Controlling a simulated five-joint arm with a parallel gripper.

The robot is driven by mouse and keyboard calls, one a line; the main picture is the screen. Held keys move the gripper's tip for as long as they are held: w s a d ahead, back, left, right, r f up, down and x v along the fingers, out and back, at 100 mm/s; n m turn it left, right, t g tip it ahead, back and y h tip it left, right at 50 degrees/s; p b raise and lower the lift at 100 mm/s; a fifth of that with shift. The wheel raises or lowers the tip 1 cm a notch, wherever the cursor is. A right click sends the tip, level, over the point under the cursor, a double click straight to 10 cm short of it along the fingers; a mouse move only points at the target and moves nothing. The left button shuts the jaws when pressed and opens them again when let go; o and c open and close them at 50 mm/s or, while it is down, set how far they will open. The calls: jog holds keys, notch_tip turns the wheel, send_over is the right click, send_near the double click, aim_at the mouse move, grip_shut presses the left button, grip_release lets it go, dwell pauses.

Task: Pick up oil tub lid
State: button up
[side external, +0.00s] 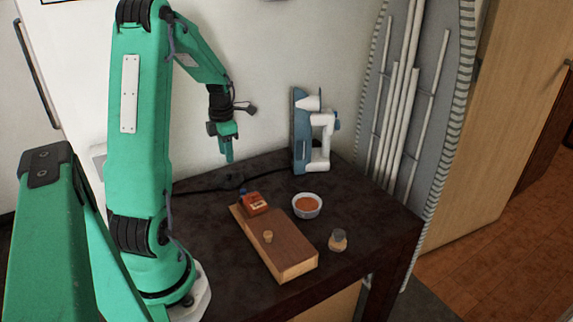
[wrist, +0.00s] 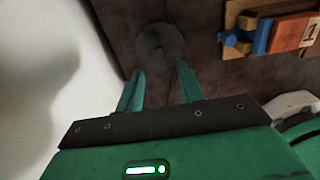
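A dark grey round disc (wrist: 160,42), which looks like the lid, lies flat on the dark table in the wrist view, just beyond my fingertips. My gripper (wrist: 160,72) is open and empty, its two green fingers apart on either side of the line to the disc. In the side view my gripper (side external: 229,158) points down above the back left of the table, apart from its surface. The disc is hard to make out against the dark table there.
A wooden box (side external: 285,250) bears an orange block (side external: 255,204) and a small knob (side external: 267,237). A white bowl (side external: 307,213) with orange contents, a small grey-topped jar (side external: 338,240) and an upright blue-and-white device (side external: 318,150) stand to the right. A wall is behind.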

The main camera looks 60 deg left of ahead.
aim_at(229, 173)
jog(key=shift+f, duration=1.35)
jog(key=shift+f, duration=2.55)
grip_shut()
